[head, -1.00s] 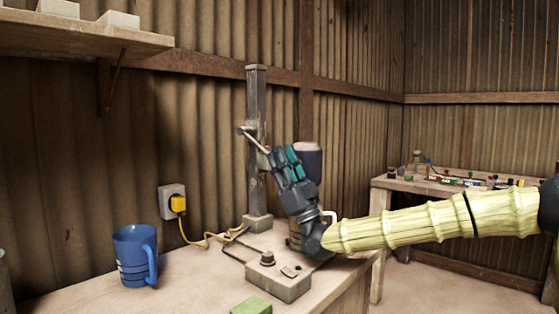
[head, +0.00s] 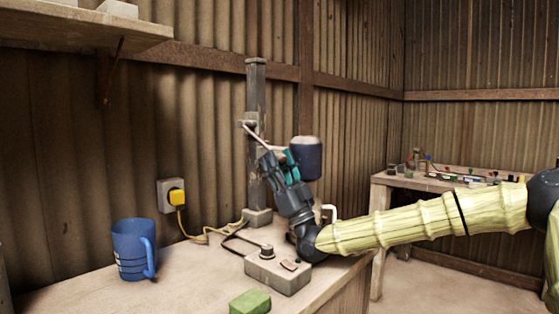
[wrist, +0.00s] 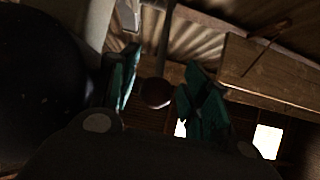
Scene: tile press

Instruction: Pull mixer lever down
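The mixer lever (head: 257,137) is a thin pale rod. It slopes down to the right from a bracket on the grey upright post (head: 256,95). My gripper (head: 276,156) is at the lever's lower end, pointing up and left. In the wrist view, a dark round knob (wrist: 157,92) on the rod lies between the two teal fingers of my gripper (wrist: 162,95). The fingers stand apart with gaps beside the knob, so it looks open around it. A dark cylinder with a pale top (head: 306,158) is just behind my gripper, its lower part hidden.
The post stands on a workbench (head: 190,275). A control box with a knob (head: 277,273), a green block (head: 250,302) and a blue mug (head: 134,250) are on it. A second table (head: 400,183) stands at right.

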